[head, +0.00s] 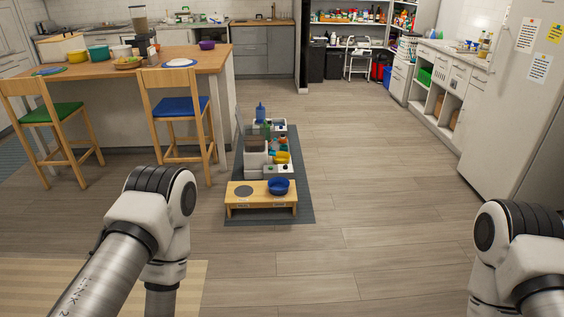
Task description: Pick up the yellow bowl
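A small yellow-orange bowl (282,158) sits among the pet supplies on the floor mat, behind the wooden stand; it is small and partly hidden by things around it. A blue bowl (278,186) sits at the right of the low wooden stand (262,206), beside a dark round spot in its top. Another yellow bowl-like item (77,56) stands on the island counter at the left. My two arms show at the lower left and lower right, well apart from the pet supplies. Neither gripper is in view.
A dark grey mat (305,217) lies under the stand and several white bins and bottles. The wooden island (190,62) with two chairs is to the left. A white fridge (510,100) stands at the right. The floor between mat and fridge is clear.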

